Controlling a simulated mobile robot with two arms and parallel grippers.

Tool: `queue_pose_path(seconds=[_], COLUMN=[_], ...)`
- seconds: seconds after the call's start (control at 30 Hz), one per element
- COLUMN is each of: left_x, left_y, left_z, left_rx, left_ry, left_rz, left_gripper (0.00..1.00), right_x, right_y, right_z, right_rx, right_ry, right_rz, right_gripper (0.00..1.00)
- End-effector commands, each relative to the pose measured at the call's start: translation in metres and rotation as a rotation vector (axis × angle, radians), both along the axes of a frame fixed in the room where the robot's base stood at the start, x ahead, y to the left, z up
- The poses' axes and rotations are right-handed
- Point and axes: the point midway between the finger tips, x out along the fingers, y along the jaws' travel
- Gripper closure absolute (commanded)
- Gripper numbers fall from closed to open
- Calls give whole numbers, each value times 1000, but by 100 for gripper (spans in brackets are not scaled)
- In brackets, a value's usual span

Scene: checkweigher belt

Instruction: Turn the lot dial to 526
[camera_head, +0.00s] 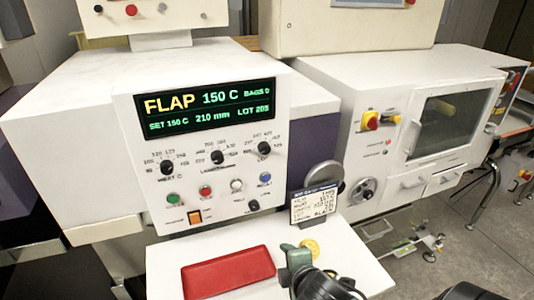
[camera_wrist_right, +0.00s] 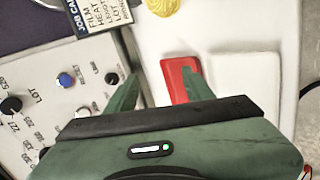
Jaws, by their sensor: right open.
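The lot dial (camera_head: 264,148) is a black knob at the right end of the row of three dials on the white machine panel. It also shows at the left edge of the wrist view (camera_wrist_right: 11,105), beside the printed word LOT. The display (camera_head: 208,108) above the dials reads LOT 205. My right gripper (camera_head: 292,250) is green, open and empty, below the panel and over the white shelf. In the right wrist view its fingers (camera_wrist_right: 160,90) are spread, well apart from the dial. My left gripper is out of view.
A job card (camera_head: 314,205) stands at the panel's lower right, its text too small to read fully. Coloured buttons, including a blue one (camera_head: 265,178), sit below the dials.

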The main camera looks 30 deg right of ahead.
Motion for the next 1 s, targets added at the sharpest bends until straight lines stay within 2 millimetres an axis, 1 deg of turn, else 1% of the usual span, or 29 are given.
queue_pose_path(seconds=[0.03,0.07,0.1,0.17,0.2,0.3,0.4,0.5,0.6,0.9,1.0], left_x=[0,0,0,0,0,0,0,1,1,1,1], left_y=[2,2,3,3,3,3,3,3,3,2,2], left_z=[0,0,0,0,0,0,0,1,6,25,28], left_rx=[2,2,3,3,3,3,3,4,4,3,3], left_ry=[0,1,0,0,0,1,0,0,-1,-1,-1], left_rz=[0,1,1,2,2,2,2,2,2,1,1], left_gripper=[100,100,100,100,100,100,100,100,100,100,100], right_x=[21,33,49,72,84,106,117,123,133,179,189], right_y=[-13,-20,-29,-39,-44,-50,-51,-52,-55,-66,-68], right_z=[21,34,54,86,107,149,174,187,191,191,190], right_rx=[-156,-260,-416,-661,-820,-1148,-1361,-1464,-1488,-1483,-1482], right_ry=[-44,-67,-96,-132,-149,-167,-166,-162,-159,-157,-157], right_rz=[94,155,236,346,409,514,567,588,592,591,591], right_gripper=[48,48,48,48,48,48,48,48,48,48,48])
